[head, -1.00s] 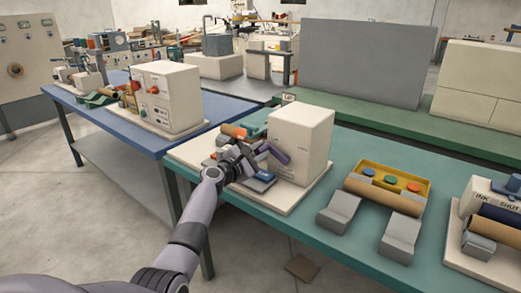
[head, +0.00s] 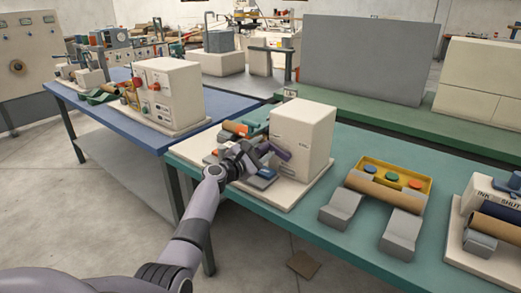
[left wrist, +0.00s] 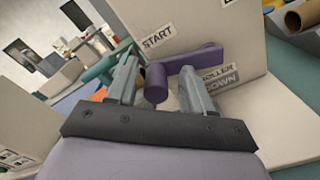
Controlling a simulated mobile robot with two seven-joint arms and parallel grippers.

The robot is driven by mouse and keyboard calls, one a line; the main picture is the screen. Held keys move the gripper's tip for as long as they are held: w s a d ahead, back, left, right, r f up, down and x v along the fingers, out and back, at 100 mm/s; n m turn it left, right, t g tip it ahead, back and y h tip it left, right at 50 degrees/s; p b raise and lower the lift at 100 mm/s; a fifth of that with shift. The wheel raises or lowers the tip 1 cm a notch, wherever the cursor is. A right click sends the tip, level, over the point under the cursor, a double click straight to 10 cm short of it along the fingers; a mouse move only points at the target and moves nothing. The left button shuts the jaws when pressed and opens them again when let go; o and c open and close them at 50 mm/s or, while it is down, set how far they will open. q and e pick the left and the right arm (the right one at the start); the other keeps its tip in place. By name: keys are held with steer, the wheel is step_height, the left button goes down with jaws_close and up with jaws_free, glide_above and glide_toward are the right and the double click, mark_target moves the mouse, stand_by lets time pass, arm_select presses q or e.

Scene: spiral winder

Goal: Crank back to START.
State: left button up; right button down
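The cream spiral winder housing (head: 305,135) stands on a pale base on the green table. Its purple crank arm (left wrist: 195,60) is on the side facing my left gripper and also shows in the head view (head: 277,151). In the left wrist view the crank's knob (left wrist: 156,84) sits just below the START label (left wrist: 158,37), with the arm running right from it. A second label reading "ROLLER DOWN" (left wrist: 218,82) is partly hidden behind a finger. My left gripper (left wrist: 160,72) is open, its fingers either side of the knob with a gap visible at the right. My right gripper is out of view.
A brown tube (head: 235,128) and small parts lie on the base left of the housing. A yellow tray with coloured buttons (head: 422,180) and grey blocks (head: 342,209) stand to the right. A blue table (head: 135,145) with another machine is at left.

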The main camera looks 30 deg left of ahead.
arm_select(q)
steer(key=shift+a, duration=0.15)
steer(key=shift+s, duration=0.6)
steer(key=s+p, duration=0.1)
steer(key=s, duration=0.5)
steer(key=shift+a, duration=0.2)
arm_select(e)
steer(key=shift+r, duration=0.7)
